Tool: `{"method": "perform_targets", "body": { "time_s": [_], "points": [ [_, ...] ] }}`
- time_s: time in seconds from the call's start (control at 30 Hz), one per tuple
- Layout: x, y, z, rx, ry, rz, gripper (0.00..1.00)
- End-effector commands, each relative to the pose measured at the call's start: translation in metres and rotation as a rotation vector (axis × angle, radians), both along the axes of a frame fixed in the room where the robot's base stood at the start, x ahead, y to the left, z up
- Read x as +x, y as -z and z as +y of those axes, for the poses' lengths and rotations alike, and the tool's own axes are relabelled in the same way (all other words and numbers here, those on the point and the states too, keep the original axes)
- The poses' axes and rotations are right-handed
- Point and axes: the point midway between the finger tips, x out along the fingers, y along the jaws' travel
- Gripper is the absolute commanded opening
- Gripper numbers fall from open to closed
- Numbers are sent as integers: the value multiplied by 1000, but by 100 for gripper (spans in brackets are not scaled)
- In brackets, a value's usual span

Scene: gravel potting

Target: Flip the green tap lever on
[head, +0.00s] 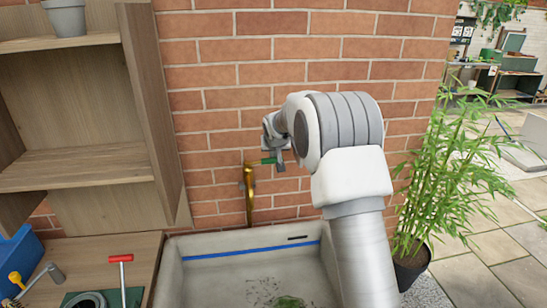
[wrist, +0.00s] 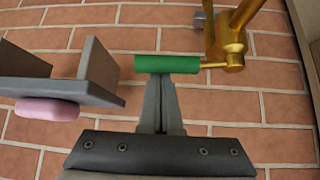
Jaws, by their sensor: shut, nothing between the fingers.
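The brass tap (head: 249,190) is on the brick wall above the sink, and its body also shows in the wrist view (wrist: 228,42). Its green lever (head: 268,161) points sideways to the right in the head view. In the wrist view the green lever (wrist: 167,64) lies crosswise, just beyond my fingertips. My gripper (wrist: 159,80) is shut and empty, with its tips at or very close to the middle of the lever; I cannot tell if they touch. In the head view my gripper (head: 281,155) is partly hidden by my arm.
A grey bracket (wrist: 98,68) with a pink block (wrist: 48,109) is beside my gripper in the wrist view. The stone sink (head: 175,270) is below the tap. A wooden shelf (head: 150,100) stands left, a potted bamboo (head: 445,170) right.

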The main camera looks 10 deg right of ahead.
Motion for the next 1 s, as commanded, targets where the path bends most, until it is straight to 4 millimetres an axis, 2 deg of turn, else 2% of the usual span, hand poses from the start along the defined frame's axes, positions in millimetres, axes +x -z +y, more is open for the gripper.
{"method": "perform_targets", "body": {
  "time_s": [0.03, 0.33, 1.0],
  "points": [
    [-2, 5, 2, -2, 15, 0, 0],
    [-19, 8, 7, -3, 213, -2, 0],
    [-63, -3, 31, -4, 831, -1, 0]
  ]
}}
